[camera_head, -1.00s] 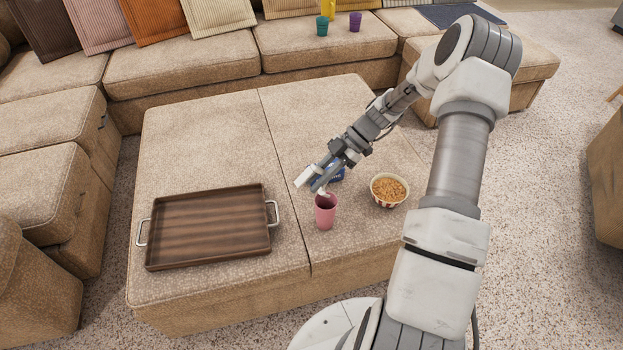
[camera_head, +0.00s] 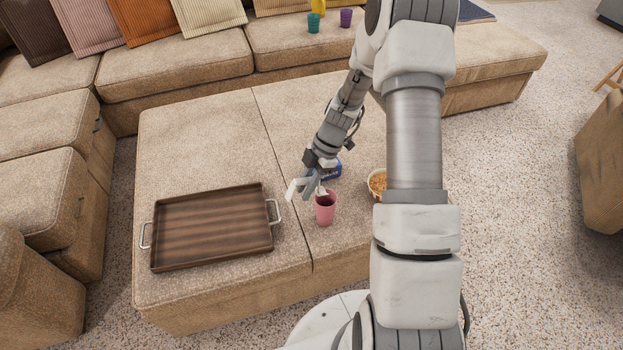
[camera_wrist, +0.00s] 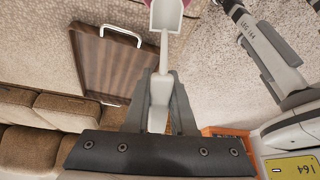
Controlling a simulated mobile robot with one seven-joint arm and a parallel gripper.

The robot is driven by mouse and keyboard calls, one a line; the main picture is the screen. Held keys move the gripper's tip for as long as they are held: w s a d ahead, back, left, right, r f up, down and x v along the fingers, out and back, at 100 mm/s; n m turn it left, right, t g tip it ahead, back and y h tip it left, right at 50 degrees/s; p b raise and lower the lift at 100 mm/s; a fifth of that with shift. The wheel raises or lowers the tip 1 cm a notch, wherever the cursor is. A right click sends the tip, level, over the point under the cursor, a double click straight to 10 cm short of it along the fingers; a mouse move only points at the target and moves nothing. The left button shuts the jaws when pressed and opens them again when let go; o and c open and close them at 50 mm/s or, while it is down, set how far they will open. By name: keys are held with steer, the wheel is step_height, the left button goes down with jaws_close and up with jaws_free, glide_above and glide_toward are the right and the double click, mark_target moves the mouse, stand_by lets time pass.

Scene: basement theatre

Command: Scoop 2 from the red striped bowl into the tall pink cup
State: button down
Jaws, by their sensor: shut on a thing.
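My gripper (camera_head: 311,185) is shut on a white scoop (camera_wrist: 164,50) just above and to the left of the tall pink cup. In the wrist view the scoop's handle lies between the fingers (camera_wrist: 160,95), and its bowl looks empty. The pink cup (camera_head: 325,210) stands upright on the ottoman; only a bit of pink shows at the top edge of the wrist view. The scoop's end is at the cup's rim in the head view; I cannot tell whether it is inside. The red striped bowl (camera_head: 376,192), with golden pieces in it, is partly hidden behind my arm.
A brown wooden tray (camera_head: 262,246) with metal handles lies left of the cup on the ottoman (camera_head: 205,140). A blue box (camera_head: 331,170) stands behind the cup. Teal (camera_head: 314,23) and purple (camera_head: 346,18) cups stand on the far sofa. The ottoman's back left is clear.

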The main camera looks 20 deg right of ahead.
mark_target(292, 186)
steer(key=shift+s+a+r+t+h+p, duration=0.15)
steer(key=shift+a+h+p, duration=0.45)
steer(key=shift+h+p, duration=0.5)
steer(key=shift+s+a+r+t+h+p, duration=0.15)
steer(key=shift+a+h+p, duration=0.5)
steer(key=shift+p, duration=0.7)
steer(key=shift+s+a+r+t+h+p, duration=0.15)
steer(key=shift+a+h+p, duration=0.4)
steer(key=shift+h+p, duration=0.55)
